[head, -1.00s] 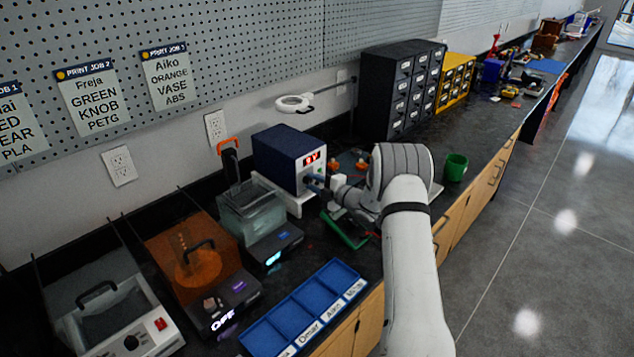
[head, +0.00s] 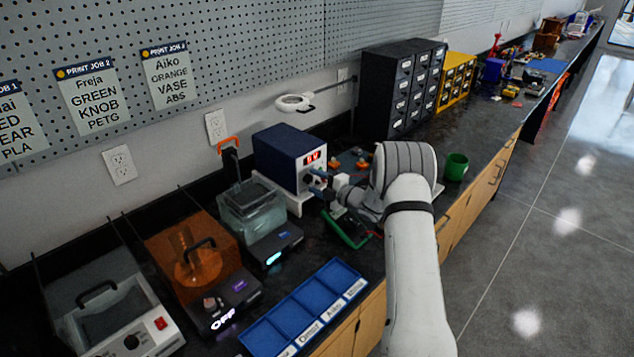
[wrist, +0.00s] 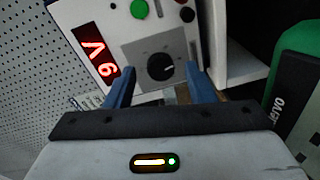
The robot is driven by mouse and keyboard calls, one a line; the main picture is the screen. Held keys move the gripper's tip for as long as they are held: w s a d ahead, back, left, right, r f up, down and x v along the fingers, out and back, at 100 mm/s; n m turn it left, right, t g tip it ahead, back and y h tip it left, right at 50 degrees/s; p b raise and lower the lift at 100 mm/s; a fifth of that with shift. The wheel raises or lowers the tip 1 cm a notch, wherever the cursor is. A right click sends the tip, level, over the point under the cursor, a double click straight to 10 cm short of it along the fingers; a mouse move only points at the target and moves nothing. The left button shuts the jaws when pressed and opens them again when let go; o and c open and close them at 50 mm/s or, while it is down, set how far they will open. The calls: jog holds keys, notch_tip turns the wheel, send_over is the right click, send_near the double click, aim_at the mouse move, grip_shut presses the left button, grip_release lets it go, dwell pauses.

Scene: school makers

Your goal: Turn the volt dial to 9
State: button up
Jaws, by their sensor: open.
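The volt dial (wrist: 160,66) is a round black knob with a light pointer mark, on a grey plate of the blue and white power supply (head: 289,158). My gripper (wrist: 164,76) is open, its two blue fingers on either side of the dial. Gaps show between the fingers and the knob in the wrist view. In the head view my gripper (head: 320,183) is at the front of the supply and the dial is hidden. The red display (wrist: 98,57), turned over in the wrist view, seems to read 9 V; the head view is too small to confirm it.
Green and red buttons (wrist: 139,9) sit beside the dial. A green-edged device (head: 346,230) lies just in front of the supply. A tank machine (head: 252,205) stands left of it, and a green cup (head: 456,166) stands to the right.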

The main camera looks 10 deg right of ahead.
jog(key=b+v, duration=0.1)
jog(key=v, duration=0.6)
jog(key=shift+d+r, duration=0.1)
